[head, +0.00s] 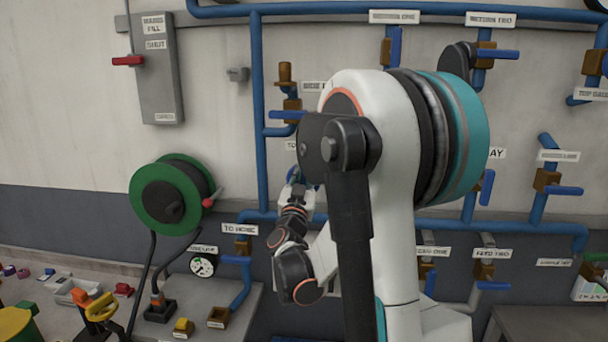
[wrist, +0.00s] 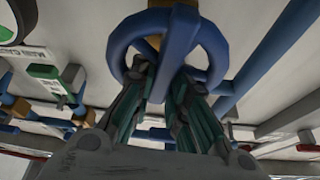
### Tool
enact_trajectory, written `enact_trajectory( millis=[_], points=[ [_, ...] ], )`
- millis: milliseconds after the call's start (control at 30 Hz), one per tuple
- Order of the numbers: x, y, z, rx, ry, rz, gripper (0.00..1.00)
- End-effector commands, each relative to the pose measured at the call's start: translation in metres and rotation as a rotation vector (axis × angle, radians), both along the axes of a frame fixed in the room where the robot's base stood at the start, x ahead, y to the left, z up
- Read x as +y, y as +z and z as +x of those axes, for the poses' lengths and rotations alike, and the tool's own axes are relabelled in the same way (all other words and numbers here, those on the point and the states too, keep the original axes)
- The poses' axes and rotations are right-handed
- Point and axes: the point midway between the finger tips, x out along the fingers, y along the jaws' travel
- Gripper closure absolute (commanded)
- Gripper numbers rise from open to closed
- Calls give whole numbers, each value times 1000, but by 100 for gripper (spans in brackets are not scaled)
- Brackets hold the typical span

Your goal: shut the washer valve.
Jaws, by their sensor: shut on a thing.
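A blue valve handwheel (wrist: 125,38) fills the top middle of the wrist view. A thick blue bar (wrist: 176,45) crosses it, with a brass-coloured part behind. My gripper (wrist: 163,78) has its two green-and-grey fingers on either side of the bar, at the wheel's lower part, and is shut on the handwheel. In the head view my gripper (head: 297,186) is small, at the wall pipes, with a bit of blue beside it. My own arm hides most of the wheel there. I cannot read a washer label in either view.
Blue pipes (head: 257,90) with several other blue-handled brass valves run along the wall. A green hose reel (head: 165,195) and a grey switch box (head: 160,70) are at the left. A bench (head: 200,310) below holds a gauge (head: 203,265) and small items.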

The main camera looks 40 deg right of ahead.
Motion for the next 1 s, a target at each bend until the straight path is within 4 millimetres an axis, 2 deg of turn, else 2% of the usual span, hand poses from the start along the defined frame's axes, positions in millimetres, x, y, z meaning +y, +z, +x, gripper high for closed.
enact_trajectory(
  millis=[1000],
  points=[
    [-12, -13, -14, -719, 0, 615, 100]
  ],
)
